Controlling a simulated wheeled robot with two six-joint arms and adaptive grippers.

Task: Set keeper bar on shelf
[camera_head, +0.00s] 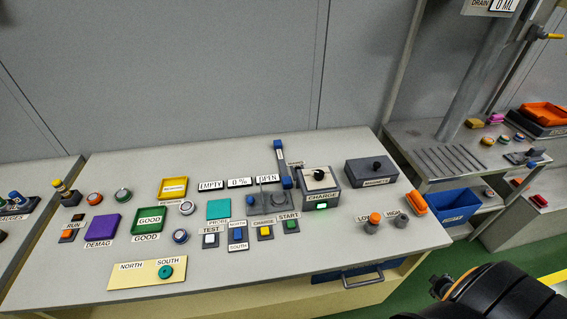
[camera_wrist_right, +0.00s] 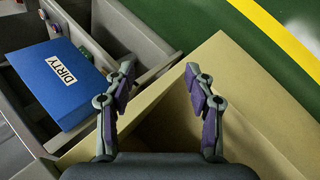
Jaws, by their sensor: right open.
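I cannot surely identify the keeper bar. A bar with blue ends (camera_head: 280,152) rises at the back of the main bench, beside the OPEN label. Which shelf is meant is not clear; the grey side stand (camera_head: 432,186) at the right has a lower level holding a blue DIRTY bin (camera_head: 455,207), and this bin also shows in the right wrist view (camera_wrist_right: 55,85). My right gripper (camera_wrist_right: 159,78) is open and empty, to the right of the bin and above tan panels. In the head view only part of my right arm shows at bottom right. My left gripper is not in view.
The bench (camera_head: 240,272) carries a grey CHARGE box (camera_head: 320,190), a dark grey box (camera_head: 371,172), coloured trays, round parts and buttons. A handled drawer (camera_head: 363,275) is in its front. Slotted strips (camera_head: 450,160) lie on the side stand.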

